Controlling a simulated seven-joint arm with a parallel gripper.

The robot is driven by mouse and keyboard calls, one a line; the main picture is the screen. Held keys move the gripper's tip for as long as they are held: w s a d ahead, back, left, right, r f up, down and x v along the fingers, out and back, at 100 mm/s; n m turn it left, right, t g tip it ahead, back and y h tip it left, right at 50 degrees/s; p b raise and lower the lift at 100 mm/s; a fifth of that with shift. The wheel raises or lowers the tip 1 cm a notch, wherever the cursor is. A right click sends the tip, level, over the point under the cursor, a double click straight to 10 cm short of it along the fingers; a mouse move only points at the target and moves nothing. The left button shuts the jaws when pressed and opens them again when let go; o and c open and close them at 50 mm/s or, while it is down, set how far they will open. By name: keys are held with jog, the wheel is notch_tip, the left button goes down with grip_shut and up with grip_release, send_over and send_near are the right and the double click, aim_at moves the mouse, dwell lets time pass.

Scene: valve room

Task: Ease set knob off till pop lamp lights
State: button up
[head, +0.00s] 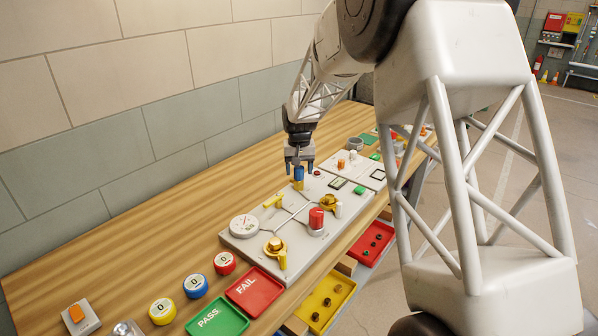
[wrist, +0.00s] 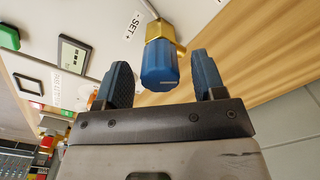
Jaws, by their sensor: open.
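The set knob is blue with a brass stem and stands on the light grey panel (head: 255,222). In the wrist view the blue knob (wrist: 159,66) shows beside a "- SET +" label (wrist: 130,30). My gripper (head: 299,167) is above the panel at the knob, pointing down. In the wrist view the two blue fingertips of my gripper (wrist: 165,80) are apart, one on each side of the knob, with gaps visible. I cannot tell which part is the pop lamp, or whether it is lit.
A red knob (head: 317,218), a dial gauge (head: 243,226) and brass fittings stand on the panel near me. A green PASS tray (head: 217,318) and red FAIL tray (head: 255,290) lie in front. The wall is close behind the bench. Bare wood (head: 150,215) lies left of the panel.

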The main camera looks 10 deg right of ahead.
jog(key=shift+r, duration=3.3)
jog(key=shift+f, duration=0.1)
jog(key=shift+f, duration=3.8)
jog(key=c, duration=0.9)
